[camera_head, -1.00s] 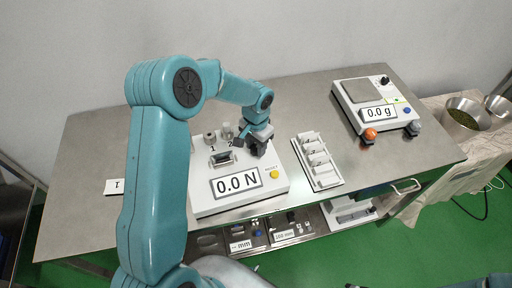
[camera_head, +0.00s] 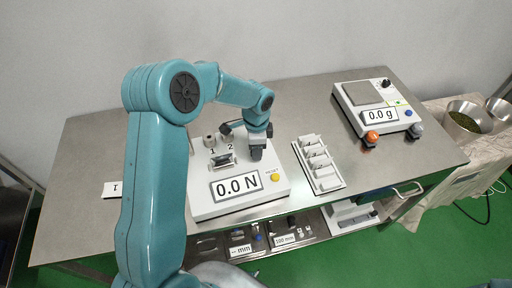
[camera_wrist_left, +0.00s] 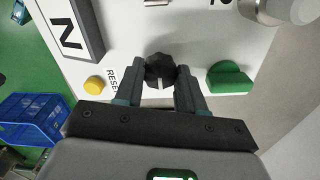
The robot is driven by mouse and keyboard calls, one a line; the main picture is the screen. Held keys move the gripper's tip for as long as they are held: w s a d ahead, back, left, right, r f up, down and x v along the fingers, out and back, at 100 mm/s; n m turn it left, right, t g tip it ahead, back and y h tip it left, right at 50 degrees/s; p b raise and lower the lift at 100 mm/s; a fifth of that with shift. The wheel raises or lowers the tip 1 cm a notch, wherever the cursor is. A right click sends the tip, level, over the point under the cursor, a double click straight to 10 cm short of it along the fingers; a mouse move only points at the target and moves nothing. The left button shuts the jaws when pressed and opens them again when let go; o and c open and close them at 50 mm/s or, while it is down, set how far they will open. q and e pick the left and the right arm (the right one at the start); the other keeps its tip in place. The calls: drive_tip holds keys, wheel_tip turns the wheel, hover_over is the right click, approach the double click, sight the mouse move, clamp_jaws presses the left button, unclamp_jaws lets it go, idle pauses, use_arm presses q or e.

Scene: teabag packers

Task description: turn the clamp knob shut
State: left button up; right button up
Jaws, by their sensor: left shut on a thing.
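The force tester (camera_head: 205,207) is a white box reading 0.0 N, with a yellow reset button (camera_head: 275,178) and a small metal clamp (camera_head: 222,161) on top. In the left wrist view the black clamp knob (camera_wrist_left: 160,66) with a pale pointer line stands between the fingertips of my left gripper (camera_wrist_left: 160,76), which is shut on it. In the head view my left gripper (camera_head: 257,151) points down at the tester's right side and hides the knob. My right gripper is not in view.
A green rounded part (camera_wrist_left: 230,78) sits close beside the right finger in the wrist view. A white slotted rack (camera_head: 318,165) stands right of the tester. A scale (camera_head: 384,141) reading 0.0 g stands farther right. Bare steel table (camera_head: 85,225) lies left.

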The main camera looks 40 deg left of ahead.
use_arm(q)
drive_tip(key=shift+w+d, duration=0.1)
idle(0.4)
drive_tip(key=o, duration=1.1)
drive_tip(key=shift+c, duration=0.2)
drive_tip(key=shift+r, duration=0.25)
wheel_tip(320, 180, up, 16)
drive_tip(key=shift+b, duration=0.3)
drive_tip(key=shift+f, duration=0.1)
